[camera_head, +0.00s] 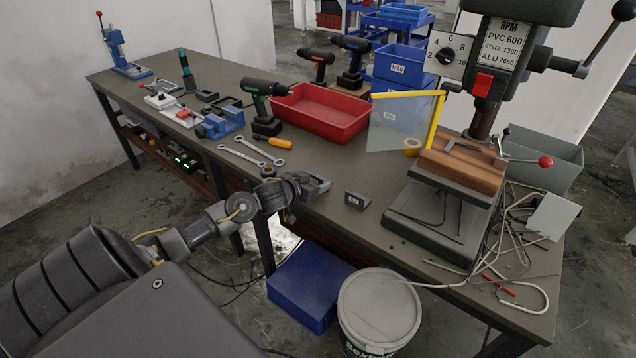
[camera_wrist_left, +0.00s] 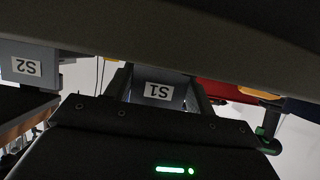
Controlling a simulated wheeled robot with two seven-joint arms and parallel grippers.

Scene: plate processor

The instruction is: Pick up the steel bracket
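The steel bracket (camera_head: 357,201) is a small dark grey angled piece standing near the front edge of the workbench, left of the drill press. My left gripper (camera_head: 320,185) is just left of it in the head view, with a small gap between them. In the left wrist view, my left gripper's fingers (camera_wrist_left: 160,96) stand apart, and a grey face labelled S1, which looks like the bracket (camera_wrist_left: 150,84), shows between them. I see no contact. My right gripper is in neither view.
The drill press base (camera_head: 430,220) stands right of the bracket. A red tray (camera_head: 320,112), a cordless drill (camera_head: 265,108) and an orange-handled screwdriver (camera_head: 281,143) lie behind my left gripper. A white bucket (camera_head: 380,312) and blue box (camera_head: 308,285) stand below the bench's front edge.

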